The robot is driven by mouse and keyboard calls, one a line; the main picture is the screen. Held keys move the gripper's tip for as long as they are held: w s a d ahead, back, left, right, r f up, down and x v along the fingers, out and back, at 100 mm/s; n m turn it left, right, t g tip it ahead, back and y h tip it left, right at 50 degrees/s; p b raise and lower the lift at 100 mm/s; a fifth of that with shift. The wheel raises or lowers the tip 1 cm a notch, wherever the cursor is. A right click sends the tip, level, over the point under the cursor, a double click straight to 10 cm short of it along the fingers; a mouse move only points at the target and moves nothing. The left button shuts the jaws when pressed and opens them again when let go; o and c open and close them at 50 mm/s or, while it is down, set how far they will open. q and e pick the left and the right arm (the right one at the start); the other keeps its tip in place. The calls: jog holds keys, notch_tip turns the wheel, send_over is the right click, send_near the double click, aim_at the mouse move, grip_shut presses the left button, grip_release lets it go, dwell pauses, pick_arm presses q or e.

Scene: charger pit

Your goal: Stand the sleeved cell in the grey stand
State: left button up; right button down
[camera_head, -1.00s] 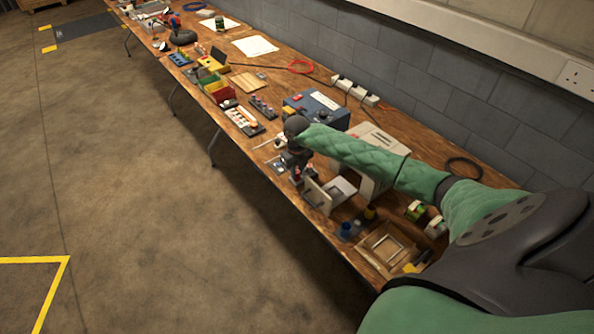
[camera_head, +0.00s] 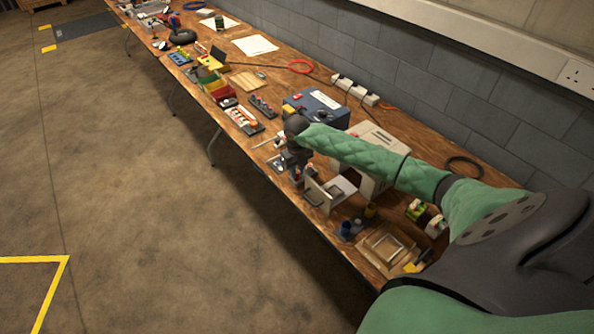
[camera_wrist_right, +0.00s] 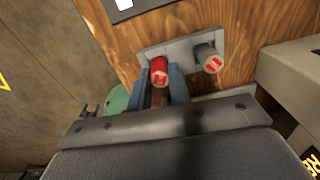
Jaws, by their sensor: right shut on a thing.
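In the right wrist view, the sleeved cell with a red top (camera_wrist_right: 159,71) is between the fingers of my right gripper (camera_wrist_right: 161,88), which is shut on it. The cell is at the left end of the grey stand (camera_wrist_right: 182,45). I cannot tell whether its base is fully seated, as the fingers and the cell itself hide it. A second, grey cell (camera_wrist_right: 208,57) with red marks on top is at the stand's right end. In the head view my right gripper (camera_head: 298,172) is low over the bench, and the cell is too small to make out. My left gripper is not in view.
A wooden tray (camera_head: 388,247) lies nearer. The bench's front edge is close on the left.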

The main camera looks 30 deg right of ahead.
jog(key=shift+f, duration=0.15)
jog(key=c, duration=1.2)
grip_release()
jog(key=shift+r+p, duration=1.1)
jog(key=shift+r, duration=2.4)
jog(key=shift+a, duration=0.1)
